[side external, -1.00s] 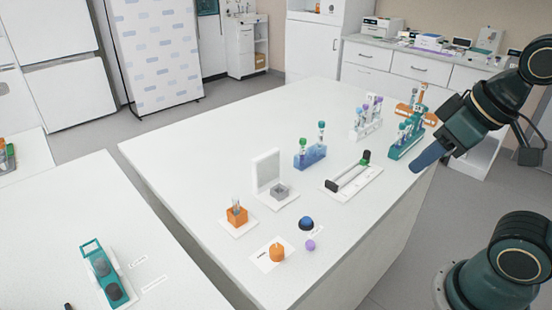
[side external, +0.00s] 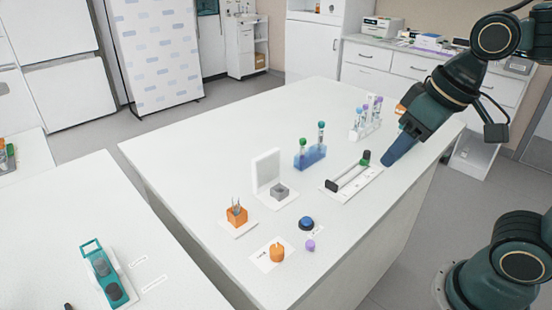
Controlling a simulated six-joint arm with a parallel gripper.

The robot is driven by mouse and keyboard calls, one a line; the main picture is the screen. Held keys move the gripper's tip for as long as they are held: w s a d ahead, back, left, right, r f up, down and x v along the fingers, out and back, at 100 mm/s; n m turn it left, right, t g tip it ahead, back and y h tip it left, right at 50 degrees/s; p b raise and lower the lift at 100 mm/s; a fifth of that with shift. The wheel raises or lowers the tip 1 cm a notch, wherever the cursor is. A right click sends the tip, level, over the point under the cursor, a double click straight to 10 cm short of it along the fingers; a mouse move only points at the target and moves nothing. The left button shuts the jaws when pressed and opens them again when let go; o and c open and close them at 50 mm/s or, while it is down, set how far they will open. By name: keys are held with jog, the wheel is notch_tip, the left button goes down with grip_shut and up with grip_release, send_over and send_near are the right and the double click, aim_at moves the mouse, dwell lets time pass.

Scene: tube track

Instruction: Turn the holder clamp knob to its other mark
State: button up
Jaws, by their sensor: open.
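An orange knob (side external: 277,253) stands on a white plate (side external: 262,258) near the front edge of the table; small dark print shows on the plate, but I cannot read its marks or the knob's setting. Behind it to the left, an orange holder (side external: 237,215) sits on a white base, with thin upright parts rising from its top.
A blue button (side external: 306,223) and a purple knob (side external: 310,245) stand right of the orange knob. A slide track (side external: 352,185), a blue tube rack (side external: 310,157) and a grey block (side external: 280,191) stand farther back. The left of the table is clear.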

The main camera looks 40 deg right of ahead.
jog(key=w+a+f+g, duration=0.2)
jog(key=w+a, duration=0.5)
jog(key=w, duration=0.1)
jog(key=g, duration=0.2)
send_over(277, 249)
notch_tip(277, 249, down, 6)
jog(key=shift+r+n, duration=0.15)
jog(key=shift+n, duration=0.25)
notch_tip(277, 249, down, 14)
jog(key=shift+r, duration=0.1)
jog(key=c, duration=1)
